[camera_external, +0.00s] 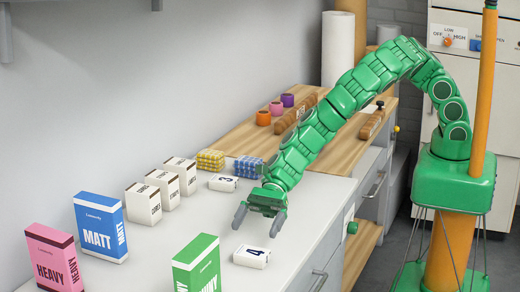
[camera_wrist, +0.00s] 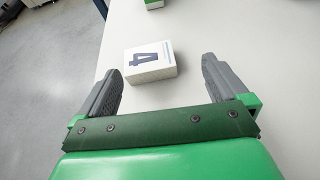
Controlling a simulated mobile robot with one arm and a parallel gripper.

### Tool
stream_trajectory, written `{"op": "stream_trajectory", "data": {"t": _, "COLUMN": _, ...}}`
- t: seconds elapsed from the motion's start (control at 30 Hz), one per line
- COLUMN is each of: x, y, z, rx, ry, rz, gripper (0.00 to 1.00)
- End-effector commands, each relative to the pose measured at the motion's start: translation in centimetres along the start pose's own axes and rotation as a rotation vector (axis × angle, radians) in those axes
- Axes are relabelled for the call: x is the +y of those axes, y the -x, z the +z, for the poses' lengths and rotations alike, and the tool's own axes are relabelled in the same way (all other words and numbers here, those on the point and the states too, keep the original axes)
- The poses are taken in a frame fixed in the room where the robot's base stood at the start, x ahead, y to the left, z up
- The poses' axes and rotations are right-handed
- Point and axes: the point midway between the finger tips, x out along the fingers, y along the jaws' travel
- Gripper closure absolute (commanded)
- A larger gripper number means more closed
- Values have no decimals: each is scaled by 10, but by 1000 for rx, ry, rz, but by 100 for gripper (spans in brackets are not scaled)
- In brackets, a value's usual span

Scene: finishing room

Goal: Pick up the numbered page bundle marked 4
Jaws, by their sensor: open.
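The page bundle marked 4 (camera_external: 252,256) is a small white block lying flat on the white counter, near its front edge. In the wrist view the bundle (camera_wrist: 150,62) shows its dark 4 on the upper face. My gripper (camera_external: 259,219) is open and empty, above the counter and a little behind the bundle in the external view. In the wrist view my gripper (camera_wrist: 160,85) has its two grey fingers apart, with the bundle just beyond and between the fingertips. Another white bundle marked 3 (camera_external: 224,183) lies farther back on the counter.
A green box (camera_external: 197,265) stands left of the bundle. Blue MATT (camera_external: 100,228) and pink HEAVY (camera_external: 55,260) boxes stand at left. Several white upright boxes (camera_external: 143,204) line the wall side. Yellow (camera_external: 210,160) and blue (camera_external: 248,167) checked bundles lie behind. The counter's middle is clear.

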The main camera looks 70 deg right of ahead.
Motion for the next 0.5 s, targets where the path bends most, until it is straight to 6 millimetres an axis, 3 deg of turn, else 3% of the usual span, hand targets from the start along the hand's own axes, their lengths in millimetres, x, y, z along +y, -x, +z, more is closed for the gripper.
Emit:
{"op": "stream_trajectory", "data": {"t": 0.13, "x": 15, "y": -7, "z": -4, "rx": -11, "ry": 32, "rz": 38, "gripper": 0}}
{"op": "stream_trajectory", "data": {"t": 0.5, "x": 16, "y": -25, "z": -6, "rx": -9, "ry": 28, "rz": 39, "gripper": 0}}
